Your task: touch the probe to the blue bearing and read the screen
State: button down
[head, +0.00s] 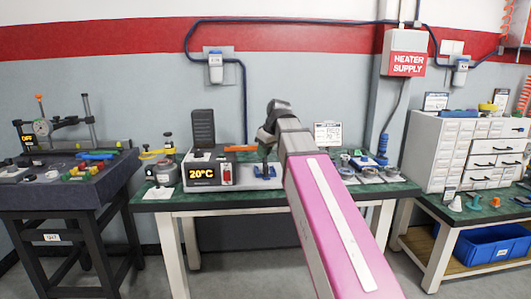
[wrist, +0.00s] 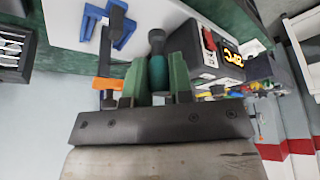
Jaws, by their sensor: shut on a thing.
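My gripper (wrist: 157,82) is shut on the probe (wrist: 157,72), a dark green handle with a black end, seen between the green fingers in the wrist view. In the head view my gripper (head: 266,142) is over the middle table, mostly hidden by my arm. The screen (head: 201,173) reads 20°C in yellow; it also shows upside down in the wrist view (wrist: 233,55). Several ring-shaped parts (head: 368,177) lie right of my arm, with a blue piece (head: 372,161) among them. I cannot tell which is the blue bearing.
The middle table (head: 165,205) has a green top. A dark bench (head: 60,190) with a dial gauge is at left. White drawers (head: 440,150) and a blue bin (head: 490,245) are at right.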

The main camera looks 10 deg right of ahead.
jog(key=w+d+f, duration=0.2)
jog(key=w+d, duration=0.1)
jog(key=d, duration=1.6)
jog(key=w+d+f, duration=0.1)
jog(key=w+d, duration=0.2)
jog(key=d, duration=1.6)
jog(key=shift+f, duration=2.35)
jog(key=shift+f, duration=0.7)
jog(key=shift+r, duration=2.5)
